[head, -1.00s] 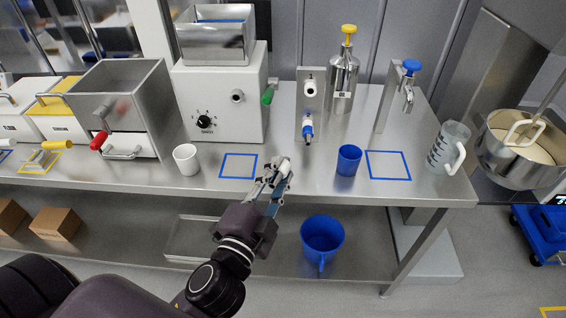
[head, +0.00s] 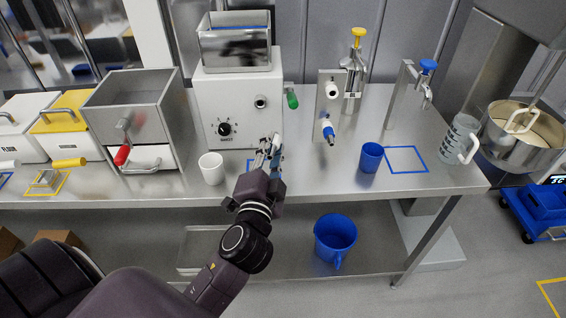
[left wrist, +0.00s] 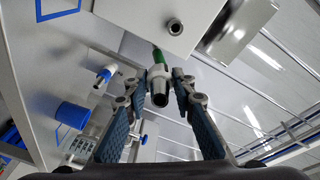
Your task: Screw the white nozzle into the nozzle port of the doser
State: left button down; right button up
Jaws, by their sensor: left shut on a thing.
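The doser (head: 233,120) is a white box with a steel hopper on top and a dial on its front. Its round nozzle port (head: 261,102) is at the upper right of the front; it also shows in the left wrist view (left wrist: 175,27). My left gripper (head: 269,147) is in front of the doser, below the port and apart from it. In the left wrist view its fingers are shut on the white nozzle (left wrist: 157,73), whose dark open end faces the camera. In the head view the nozzle is mostly hidden by the fingers. My right gripper is not in view.
A green handle (head: 291,97) sticks out right of the doser. A steel stand (head: 326,108) holds a blue-and-white nozzle (head: 328,131). A white cup (head: 211,169) and a blue cup (head: 371,157) stand on the steel table (head: 440,179). The table between the cups is mostly clear.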

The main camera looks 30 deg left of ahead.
pick_arm(q)
jog(key=w+a+n+g+y, duration=0.1)
jog(key=w+a+n+y, duration=0.1)
jog(key=a, duration=0.3)
jog(key=shift+w+a+r+g+y, duration=0.15)
jog(key=shift+w+r+g+y, duration=0.15)
jog(key=shift+w+y, duration=0.25)
jog(key=shift+p+x, duration=0.35)
jog(key=shift+x, duration=2.5)
jog(key=shift+x, duration=1.2)
jog(key=c, duration=1.3)
grip_release()
jog(key=v, duration=0.7)
